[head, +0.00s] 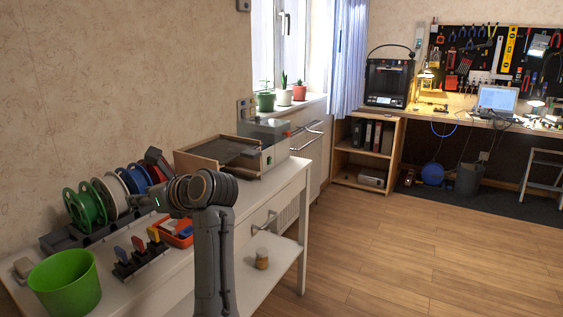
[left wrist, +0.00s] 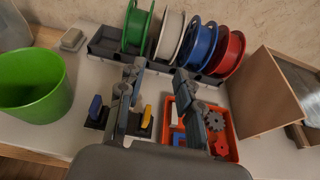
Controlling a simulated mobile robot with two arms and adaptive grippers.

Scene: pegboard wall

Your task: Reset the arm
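My left arm (head: 213,255) reaches up from the bottom of the head view and bends left over the white table (head: 205,268). My left gripper (head: 143,201) is above the table, in front of the spool rack, partly hidden by its own wrist. In the left wrist view my left gripper (left wrist: 158,75) has its two fingers apart with nothing between them. Below and beyond them are the orange bin (left wrist: 226,147) with small parts and the rack of spools (left wrist: 104,44). My right gripper is in neither view.
A green bucket (head: 66,283) stands at the table's near left end. Colored clamp-like items (head: 139,245) stand near the front edge. The wood floor (head: 420,260) to the right is clear.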

